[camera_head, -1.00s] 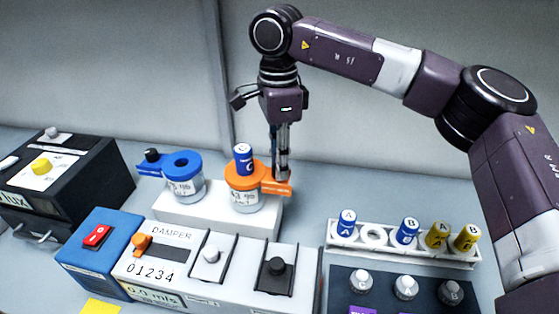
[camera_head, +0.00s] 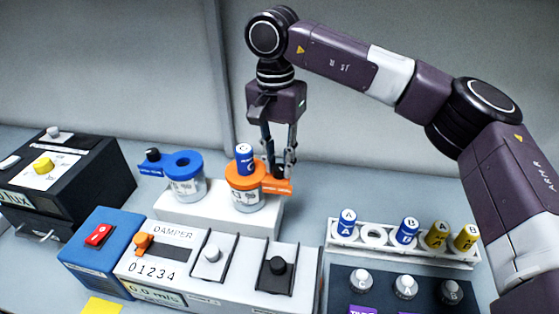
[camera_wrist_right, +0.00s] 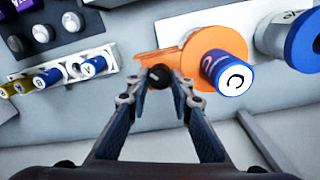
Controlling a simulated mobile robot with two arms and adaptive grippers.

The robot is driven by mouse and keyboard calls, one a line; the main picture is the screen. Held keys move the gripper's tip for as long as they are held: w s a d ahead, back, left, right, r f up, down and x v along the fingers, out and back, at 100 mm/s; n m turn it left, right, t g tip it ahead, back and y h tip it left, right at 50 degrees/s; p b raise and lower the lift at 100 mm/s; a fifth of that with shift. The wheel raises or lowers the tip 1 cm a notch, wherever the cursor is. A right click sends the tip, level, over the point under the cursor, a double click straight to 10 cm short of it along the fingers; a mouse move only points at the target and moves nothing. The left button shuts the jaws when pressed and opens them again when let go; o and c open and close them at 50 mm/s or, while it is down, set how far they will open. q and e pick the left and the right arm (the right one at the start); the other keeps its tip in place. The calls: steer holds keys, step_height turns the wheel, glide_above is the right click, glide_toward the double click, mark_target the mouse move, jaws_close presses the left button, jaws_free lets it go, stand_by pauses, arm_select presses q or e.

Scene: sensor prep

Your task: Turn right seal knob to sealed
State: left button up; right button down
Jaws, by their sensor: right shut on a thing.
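The right jar (camera_head: 247,200) has an orange lid (camera_head: 237,180) with an orange tab (camera_head: 278,187) on its right side. The dark right seal knob (camera_wrist_right: 159,77) sits on this tab, seen in the right wrist view. My right gripper (camera_head: 281,171) comes down from above, shut on the knob, with one fingertip on each side of it (camera_wrist_right: 159,73). In the head view the fingers largely hide the knob. A blue vial (camera_head: 244,157) marked C stands upright in the orange lid. My left gripper is not in view.
The left jar (camera_head: 187,188), with a blue lid and black knob (camera_head: 152,154), stands on the same white block (camera_head: 170,211). The damper panel (camera_head: 200,290) is in front. A vial rack (camera_head: 345,255) stands at the right. The wall is behind.

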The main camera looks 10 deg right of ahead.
mark_target(277, 166)
steer(key=shift+w+r+n, duration=0.1)
steer(key=shift+n, duration=0.5)
steer(key=c, duration=1.7)
jaws_free()
steer(key=r, duration=1.2)
steer(key=shift+w+a, duration=0.1)
steer(key=shift+a, duration=0.1)
steer(key=shift+f, duration=0.15)
